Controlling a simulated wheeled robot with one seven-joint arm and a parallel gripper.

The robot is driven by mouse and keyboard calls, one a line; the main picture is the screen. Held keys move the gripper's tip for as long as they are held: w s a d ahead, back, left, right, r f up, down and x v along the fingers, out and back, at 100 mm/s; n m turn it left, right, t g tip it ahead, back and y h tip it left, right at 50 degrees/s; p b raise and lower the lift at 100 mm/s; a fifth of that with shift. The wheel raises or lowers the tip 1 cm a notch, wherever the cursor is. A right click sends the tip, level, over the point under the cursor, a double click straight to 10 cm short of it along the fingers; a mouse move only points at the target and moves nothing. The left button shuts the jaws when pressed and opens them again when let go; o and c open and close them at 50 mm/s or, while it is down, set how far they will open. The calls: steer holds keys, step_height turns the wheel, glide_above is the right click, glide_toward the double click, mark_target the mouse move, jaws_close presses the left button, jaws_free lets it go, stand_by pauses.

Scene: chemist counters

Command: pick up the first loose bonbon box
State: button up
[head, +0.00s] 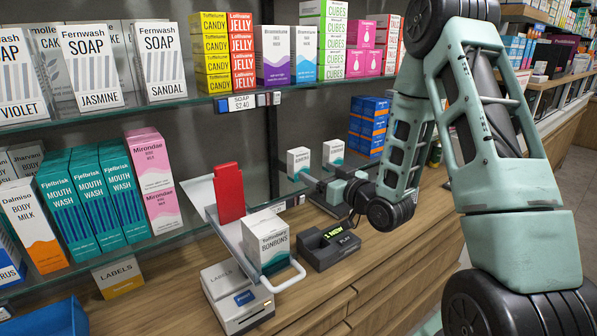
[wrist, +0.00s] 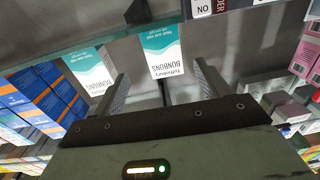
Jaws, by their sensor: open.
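Two loose bonbon boxes, white with teal, stand apart behind my gripper in the head view: a left one (head: 298,160) and a right one (head: 333,152). My gripper (head: 308,180) is open, at the left box; the arm hides part of the scene below. In the upside-down wrist view, the left box (wrist: 162,52) shows between and beyond the two spread fingers of my gripper (wrist: 161,72). The right box (wrist: 90,70) lies outside the fingers, at left. Contact cannot be told. Another bonbon box (head: 266,240) stands in a wire-handled holder in front.
A white labels device (head: 237,300) and a dark display unit (head: 330,247) stand on the wooden counter (head: 390,275). A red upright piece (head: 229,193) rises at the holder. Blue-orange boxes (head: 368,127) stack to the right of the loose boxes. A glass shelf (head: 200,98) crosses above.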

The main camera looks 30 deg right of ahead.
mark_target(302, 162)
steer(key=w, duration=0.1)
steer(key=w+p, duration=0.1)
steer(key=w, duration=0.1)
steer(key=shift+w+a+r, duration=0.15)
steer(key=shift+w, duration=0.1)
steer(key=w+p, duration=0.2)
steer(key=w, duration=0.1)
steer(key=w+a+p, duration=0.1)
steer(key=shift+w+r+p, duration=0.25)
steer(key=shift+r+p, duration=0.1)
steer(key=shift+p, duration=0.05)
steer(key=shift+w+f, duration=0.15)
steer(key=shift+w, duration=0.15)
steer(key=shift+c, duration=0.2)
steer(key=c, duration=1)
